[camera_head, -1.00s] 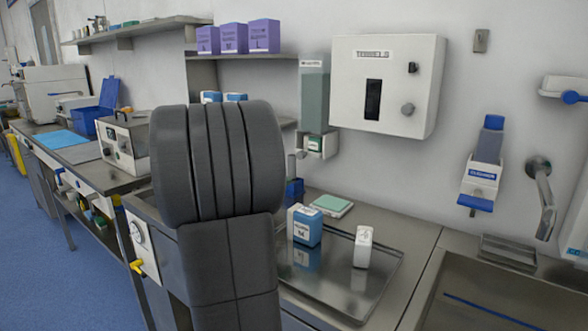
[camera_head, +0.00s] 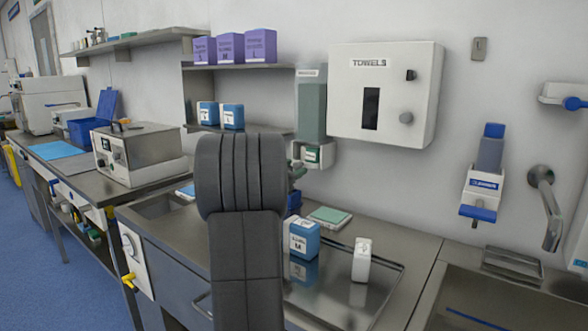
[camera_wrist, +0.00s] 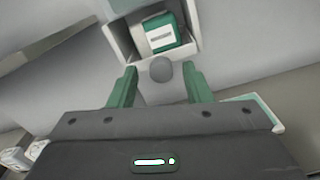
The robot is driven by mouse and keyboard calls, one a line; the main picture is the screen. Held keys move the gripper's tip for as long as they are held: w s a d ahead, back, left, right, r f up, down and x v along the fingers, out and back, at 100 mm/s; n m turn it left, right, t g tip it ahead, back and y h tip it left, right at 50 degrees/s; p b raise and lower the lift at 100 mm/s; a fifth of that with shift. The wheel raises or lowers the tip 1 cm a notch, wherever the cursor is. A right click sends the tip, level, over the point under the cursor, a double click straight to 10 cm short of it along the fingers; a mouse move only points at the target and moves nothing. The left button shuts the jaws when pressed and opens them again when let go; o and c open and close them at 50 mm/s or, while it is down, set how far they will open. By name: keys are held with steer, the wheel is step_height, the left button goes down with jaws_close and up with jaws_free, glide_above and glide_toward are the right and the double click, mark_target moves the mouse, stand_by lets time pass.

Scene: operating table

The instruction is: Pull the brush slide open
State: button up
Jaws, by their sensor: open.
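The brush dispenser (camera_head: 312,102) is a tall grey-green wall unit with a white tray at its foot. The brush slide (camera_wrist: 112,42) is this white open-topped tray, with a green-and-white box (camera_wrist: 165,36) in it. A round grey knob (camera_wrist: 161,69) is on the slide's front. My gripper (camera_wrist: 160,82) is open, its two green fingers on either side of the knob with gaps showing, so it is not clamped. In the head view my arm hides most of the gripper, just below and left of the slide.
The towel dispenser (camera_head: 385,95) hangs right of the brush dispenser. Below, the counter holds a metal tray (camera_head: 335,300) with a blue-and-white box (camera_head: 303,238) and a white bottle (camera_head: 362,260). A shelf with blue boxes (camera_head: 232,116) is at left.

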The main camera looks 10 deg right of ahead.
steer(key=shift+w+d, duration=0.3)
steer(key=shift+w, duration=0.35)
steer(key=shift+s, duration=0.15)
steer(key=shift+s, duration=0.15)
jaws_close()
steer(key=b+v, duration=0.2)
steer(key=v, duration=0.9)
steer(key=shift+r+b, duration=0.2)
steer(key=shift+b, duration=0.1)
jaws_free()
steer(key=shift+a, duration=0.1)
steer(key=shift+f, duration=0.1)
